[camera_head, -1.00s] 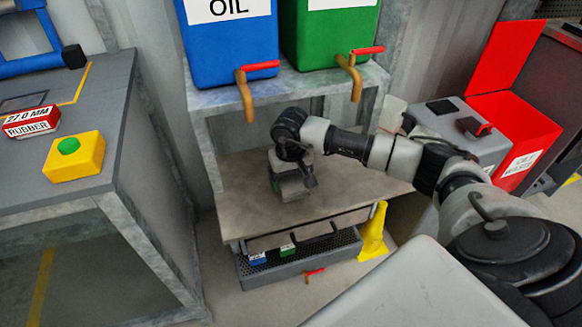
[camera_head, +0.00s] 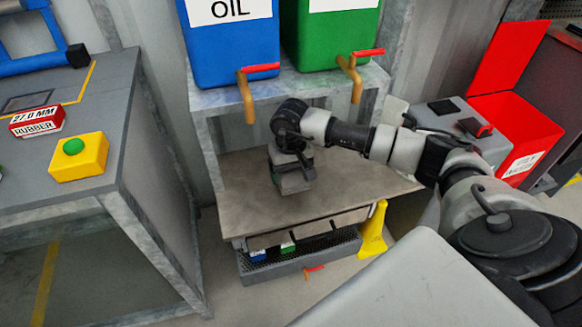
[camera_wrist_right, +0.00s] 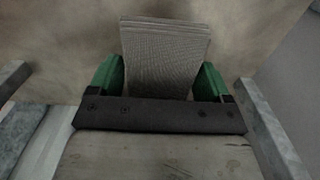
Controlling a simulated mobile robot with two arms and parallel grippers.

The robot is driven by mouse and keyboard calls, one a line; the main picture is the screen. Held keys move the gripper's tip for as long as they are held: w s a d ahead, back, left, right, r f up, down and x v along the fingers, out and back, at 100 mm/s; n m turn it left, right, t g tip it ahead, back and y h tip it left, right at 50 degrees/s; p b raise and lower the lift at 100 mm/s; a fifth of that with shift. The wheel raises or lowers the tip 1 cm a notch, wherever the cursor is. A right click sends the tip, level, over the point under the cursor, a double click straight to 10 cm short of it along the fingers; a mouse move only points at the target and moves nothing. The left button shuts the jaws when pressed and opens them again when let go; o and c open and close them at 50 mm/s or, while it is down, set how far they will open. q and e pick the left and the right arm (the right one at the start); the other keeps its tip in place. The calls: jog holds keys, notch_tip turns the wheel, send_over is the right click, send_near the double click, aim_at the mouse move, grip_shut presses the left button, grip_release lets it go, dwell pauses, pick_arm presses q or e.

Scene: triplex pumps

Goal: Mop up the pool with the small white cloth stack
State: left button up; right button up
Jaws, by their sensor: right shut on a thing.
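My right gripper (camera_head: 293,185) hangs over the brown bench top (camera_head: 350,190) below the two tanks. In the right wrist view its green fingertips (camera_wrist_right: 160,85) are shut on the cloth stack (camera_wrist_right: 165,50), a thin layered block that looks grey-beige in this light. The stack sticks out past the fingertips towards the bench top; I cannot tell whether it touches it. I cannot make out a clear pool edge on the brown surface in either view. My left gripper is not in view.
A blue oil tank (camera_head: 232,50) and a green tank (camera_head: 328,45) with brass taps stand on the shelf above. A drip tray (camera_head: 300,262) and yellow cone (camera_head: 373,235) are below. A red waste bin (camera_head: 525,130) stands right, a grey table (camera_head: 95,130) left.

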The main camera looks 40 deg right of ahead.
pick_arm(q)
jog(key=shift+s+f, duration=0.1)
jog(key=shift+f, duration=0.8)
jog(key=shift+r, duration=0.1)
